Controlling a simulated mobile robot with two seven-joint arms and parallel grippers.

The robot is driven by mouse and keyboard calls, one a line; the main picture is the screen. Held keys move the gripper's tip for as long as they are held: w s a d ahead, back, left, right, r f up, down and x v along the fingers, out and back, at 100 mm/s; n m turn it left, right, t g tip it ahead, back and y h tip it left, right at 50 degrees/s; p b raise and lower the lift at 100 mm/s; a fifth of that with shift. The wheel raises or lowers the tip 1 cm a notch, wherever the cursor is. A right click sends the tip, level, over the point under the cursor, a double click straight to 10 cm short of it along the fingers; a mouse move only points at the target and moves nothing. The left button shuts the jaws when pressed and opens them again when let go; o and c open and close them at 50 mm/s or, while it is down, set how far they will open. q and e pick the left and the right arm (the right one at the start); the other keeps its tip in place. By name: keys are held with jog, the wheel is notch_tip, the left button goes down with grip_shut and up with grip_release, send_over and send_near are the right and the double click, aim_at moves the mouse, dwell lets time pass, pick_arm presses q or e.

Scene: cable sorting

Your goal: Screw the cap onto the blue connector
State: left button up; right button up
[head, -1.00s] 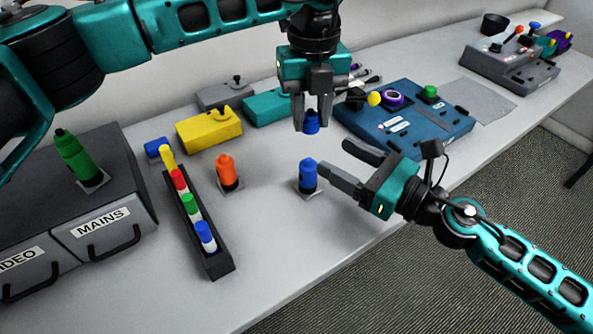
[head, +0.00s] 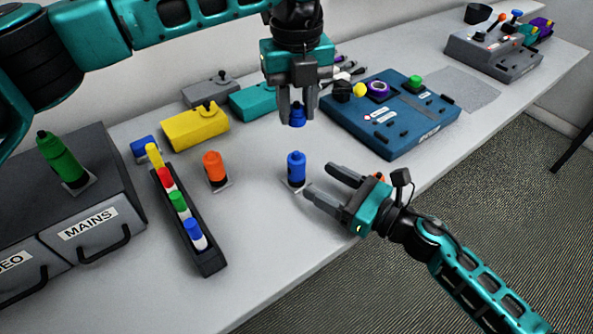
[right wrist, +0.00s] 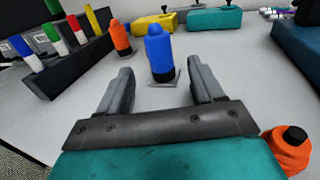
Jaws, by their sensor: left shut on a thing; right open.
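The blue connector (head: 296,168) stands upright on a small plate on the bench; it also shows in the right wrist view (right wrist: 160,52). My left gripper (head: 297,108) is shut on a blue cap (head: 298,117) and holds it above the connector, apart from it. The fingers hide part of the cap. My right gripper (head: 318,180) is open and low beside the connector, its fingers pointing towards it. In the right wrist view, the connector appears between the two fingers (right wrist: 160,72), just beyond their tips, with no visible contact.
An orange connector (head: 214,168) stands to the left, beside a dark rack (head: 208,262) of coloured pieces. A blue panel box (head: 390,145) stands behind right. Yellow (head: 195,128) and teal (head: 255,102) boxes stand at the back. The bench front between rack and right gripper is clear.

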aim_at(304, 170)
jog(key=x, duration=0.7)
jog(key=shift+w+a+r, duration=0.1)
jog(key=shift+a, duration=0.1)
grip_shut()
dwell(0.4)
